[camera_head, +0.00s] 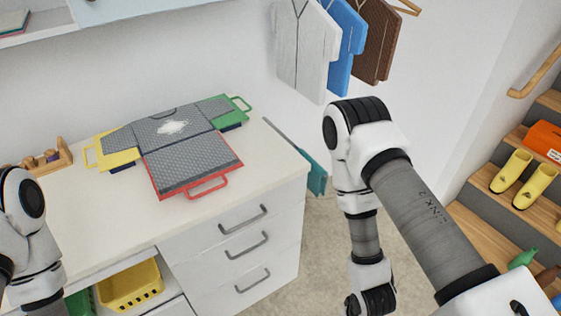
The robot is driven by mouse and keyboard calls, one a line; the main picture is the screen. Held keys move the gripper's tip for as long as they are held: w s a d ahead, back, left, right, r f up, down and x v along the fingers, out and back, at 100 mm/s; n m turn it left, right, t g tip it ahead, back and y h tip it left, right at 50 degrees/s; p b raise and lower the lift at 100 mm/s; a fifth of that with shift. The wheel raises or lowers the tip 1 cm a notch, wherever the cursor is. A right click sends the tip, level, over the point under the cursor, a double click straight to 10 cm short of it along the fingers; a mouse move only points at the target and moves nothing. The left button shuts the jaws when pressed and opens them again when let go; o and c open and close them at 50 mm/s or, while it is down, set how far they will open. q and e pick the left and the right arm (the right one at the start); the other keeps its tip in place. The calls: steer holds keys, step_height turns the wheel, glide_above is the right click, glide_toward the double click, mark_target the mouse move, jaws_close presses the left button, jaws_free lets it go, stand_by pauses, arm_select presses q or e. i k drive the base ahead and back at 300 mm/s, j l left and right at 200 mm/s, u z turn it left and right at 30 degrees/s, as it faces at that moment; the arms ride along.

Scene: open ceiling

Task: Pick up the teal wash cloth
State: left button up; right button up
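A teal cloth (316,173) hangs at the right side of the white drawer cabinet, from the end of a thin grey rail (282,138). Part of it is hidden behind the cabinet's side. My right arm stands just to the right of the cloth, apart from it, with its forearm pointing down. The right gripper is below the bottom edge of the picture. My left arm shows at the lower left, and its gripper is also out of view.
A folding board (191,158) with a grey shirt lies on the cabinet top (252,181). Shirts (306,45) hang behind my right arm. Steps with yellow boots (511,171) rise at the right. A yellow basket (130,286) sits in the cabinet's lower shelf.

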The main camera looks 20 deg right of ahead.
mark_target(317, 183)
steer(key=i+l+u, duration=0.15)
steer(key=l+u, duration=0.15)
steer(key=l, duration=1.4)
steer(key=l+u, duration=0.35)
steer(key=l, duration=1.35)
steer(key=i+l, duration=0.1)
steer(key=l, duration=0.35)
steer(key=i+l, duration=0.15)
steer(key=l, duration=0.3)
steer(key=i+l, duration=0.1)
steer(key=l, duration=0.35)
